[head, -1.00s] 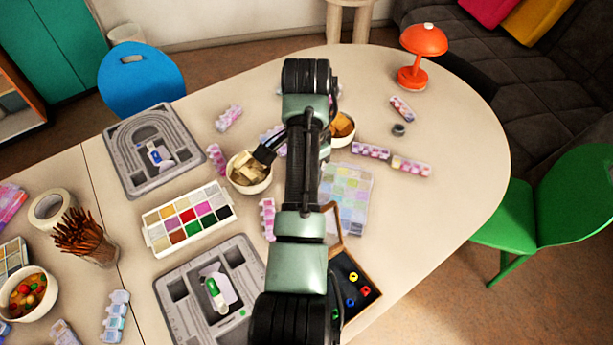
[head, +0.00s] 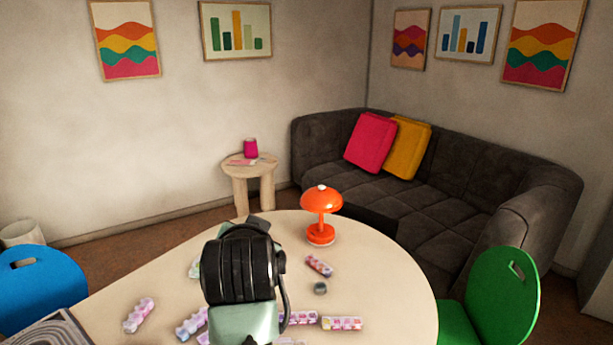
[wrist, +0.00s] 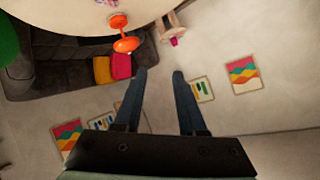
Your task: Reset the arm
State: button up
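My gripper (wrist: 159,76) shows in the wrist view with its two dark fingers apart and nothing between them. It points out past the table toward the wall and the sofa, which appear upside down there. In the head view my arm rises over the middle of the table, with a black joint and pale green links. My gripper's fingers are hidden behind the arm in that view. The corner of a grey bead board (head: 48,333) shows at the lower left of the head view.
An orange lamp (head: 321,203) stands at the table's far end, right of my arm. Several bead boxes, one at the left (head: 139,315), lie on the table (head: 385,270). A blue chair (head: 38,283) and a green chair (head: 497,300) flank it. A sofa (head: 445,190) stands behind.

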jog(key=s+d+r+n+t, duration=0.1)
jog(key=d+r+t, duration=0.15)
jog(key=r, duration=0.45)
jog(key=s+d+r+t, duration=0.1)
jog(key=s+r+t, duration=0.15)
jog(key=r, duration=0.35)
jog(key=s+d+r+n+t+h, duration=0.1)
jog(key=s+d+r+t, duration=0.2)
jog(key=s+r, duration=0.6)
jog(key=s+d+r+n+t+h, duration=0.1)
jog(key=s+d+r+t, duration=0.2)
jog(key=s+r+t, duration=0.4)
notch_tip(320, 180, up, 4)
jog(key=s, duration=0.2)
jog(key=shift+s+r+n, duration=0.15)
jog(key=shift+s+n, duration=0.2)
jog(key=shift+n, duration=0.05)
jog(key=shift+a, duration=0.1)
